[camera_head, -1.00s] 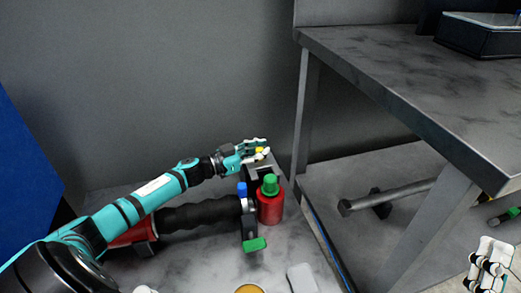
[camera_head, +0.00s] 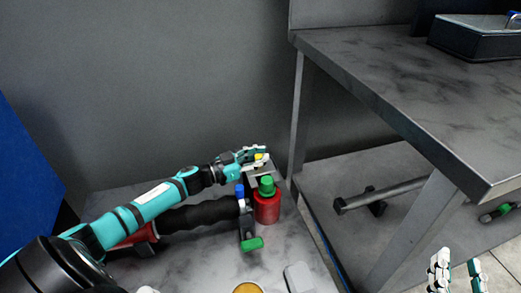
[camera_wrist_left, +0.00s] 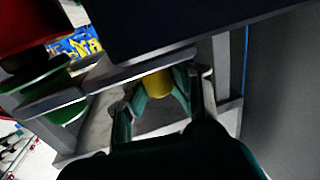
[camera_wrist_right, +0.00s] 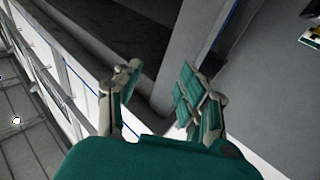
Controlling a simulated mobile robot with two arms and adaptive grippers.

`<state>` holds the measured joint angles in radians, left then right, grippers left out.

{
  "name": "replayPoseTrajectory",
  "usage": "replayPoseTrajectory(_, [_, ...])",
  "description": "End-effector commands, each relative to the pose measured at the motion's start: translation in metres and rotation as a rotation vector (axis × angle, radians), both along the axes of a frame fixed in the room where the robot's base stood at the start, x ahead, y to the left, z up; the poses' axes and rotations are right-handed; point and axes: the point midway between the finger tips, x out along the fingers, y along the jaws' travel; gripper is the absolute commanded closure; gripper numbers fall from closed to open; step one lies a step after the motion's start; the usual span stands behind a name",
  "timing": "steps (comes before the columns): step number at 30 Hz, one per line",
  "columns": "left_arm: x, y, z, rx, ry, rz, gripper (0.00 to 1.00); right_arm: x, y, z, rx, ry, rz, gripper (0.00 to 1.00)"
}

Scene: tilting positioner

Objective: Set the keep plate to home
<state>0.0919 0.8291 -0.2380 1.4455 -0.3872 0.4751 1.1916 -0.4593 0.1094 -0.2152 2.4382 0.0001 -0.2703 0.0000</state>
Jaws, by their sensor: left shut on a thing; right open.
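My left gripper (camera_head: 259,158) is shut on a yellow knob (camera_head: 260,156) behind the red bottle. The knob also shows between the fingers in the left wrist view (camera_wrist_left: 157,83). A flat grey plate (camera_head: 263,170), seemingly the keep plate, lies just under the fingers, partly hidden by them. I cannot tell whether it touches the fixture below. My right gripper (camera_head: 456,272) is open and empty at the lower right, away from the fixture. Its spread fingers show in the right wrist view (camera_wrist_right: 160,100).
A red bottle with a green cap (camera_head: 267,203) stands just in front of the plate. A blue-topped upright (camera_head: 241,192) and a green handle (camera_head: 252,244) are beside it. A large grey table (camera_head: 410,80) with a dark tray (camera_head: 470,38) stands to the right.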

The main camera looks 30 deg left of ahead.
Motion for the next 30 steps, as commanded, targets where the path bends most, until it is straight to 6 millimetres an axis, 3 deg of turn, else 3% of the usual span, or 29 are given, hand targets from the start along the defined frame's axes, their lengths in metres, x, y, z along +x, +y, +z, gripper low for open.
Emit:
replayPoseTrajectory(6, [-0.004, 0.003, -0.004, 0.008, 0.01, 0.012, 1.0, 0.0, -0.003, -0.022, -0.032, 0.121, -0.007, 0.59])
replayPoseTrajectory(14, [-0.004, 0.003, -0.004, 0.009, 0.01, 0.012, 1.0, 0.0, -0.003, -0.023, -0.033, 0.125, -0.007, 0.59])
replayPoseTrajectory(15, [-0.004, 0.003, -0.004, 0.009, 0.009, 0.012, 0.85, 0.0, -0.003, -0.023, -0.033, 0.124, -0.007, 0.59])
replayPoseTrajectory(22, [-0.004, 0.0, -0.002, 0.005, 0.005, 0.007, 0.55, 0.0, -0.003, -0.022, -0.032, 0.123, -0.007, 0.59])
replayPoseTrajectory(30, [-0.004, -0.001, -0.001, 0.003, 0.003, 0.004, 0.52, 0.0, -0.003, -0.023, -0.032, 0.123, -0.007, 0.59])
